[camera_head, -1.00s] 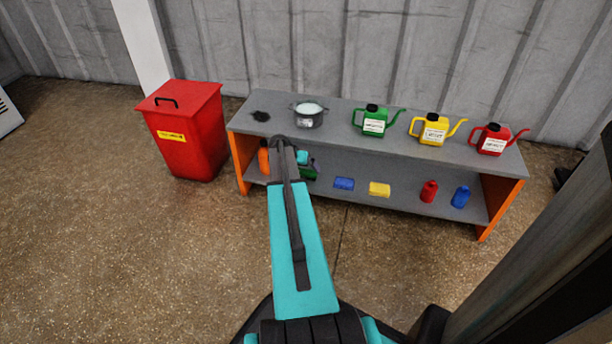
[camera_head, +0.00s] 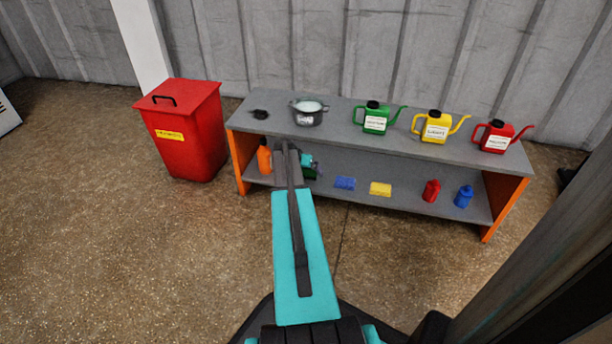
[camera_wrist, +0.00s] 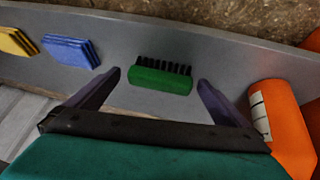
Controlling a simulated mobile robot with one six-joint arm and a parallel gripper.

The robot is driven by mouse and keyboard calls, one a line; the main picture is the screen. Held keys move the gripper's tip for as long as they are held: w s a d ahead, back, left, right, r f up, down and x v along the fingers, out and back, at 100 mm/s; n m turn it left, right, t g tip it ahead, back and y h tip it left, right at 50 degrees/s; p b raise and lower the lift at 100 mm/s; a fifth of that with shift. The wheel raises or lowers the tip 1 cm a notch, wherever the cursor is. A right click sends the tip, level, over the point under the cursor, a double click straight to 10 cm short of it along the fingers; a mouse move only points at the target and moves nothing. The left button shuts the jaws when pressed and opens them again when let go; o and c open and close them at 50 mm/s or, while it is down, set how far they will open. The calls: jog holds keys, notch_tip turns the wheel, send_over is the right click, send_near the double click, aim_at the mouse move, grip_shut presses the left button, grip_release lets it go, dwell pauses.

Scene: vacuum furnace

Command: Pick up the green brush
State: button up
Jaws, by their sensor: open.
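The green brush (camera_wrist: 160,80) lies on the grey lower shelf, its dark bristles toward the top of the wrist view. My gripper (camera_wrist: 158,82) is open, with one finger to each side of the brush in the picture. No contact between fingers and brush shows, and the height between them is hard to judge. In the head view my arm mostly hides the brush; a small dark green patch (camera_head: 311,173) shows beside the arm's end on the lower shelf.
An orange bottle (camera_wrist: 283,125) stands close to the right finger. Blue sponges (camera_wrist: 71,52) and yellow sponges (camera_wrist: 16,42) lie to the left. The upper shelf (camera_head: 340,117) overhangs, carrying a pot (camera_head: 308,118) and several cans. A red bin (camera_head: 186,135) stands left of the shelf.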

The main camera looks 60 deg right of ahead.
dwell(0.3)
jog(key=c, duration=1.1)
jog(key=shift+r, duration=0.2)
jog(key=shift+r+p, duration=0.95)
jog(key=shift+r, duration=0.2)
jog(key=shift+s+a+r+p, duration=0.25)
jog(key=shift+s+r+p, duration=0.1)
jog(key=shift+r+p, duration=0.2)
jog(key=s+a+r+p, duration=0.1)
jog(key=s+a+p, duration=0.3)
jog(key=s, duration=0.9)
jog(key=shift+s+a+p, duration=0.3)
jog(key=shift+a+p, duration=0.1)
jog(key=shift+a, duration=1)
jog(key=shift+r, duration=0.15)
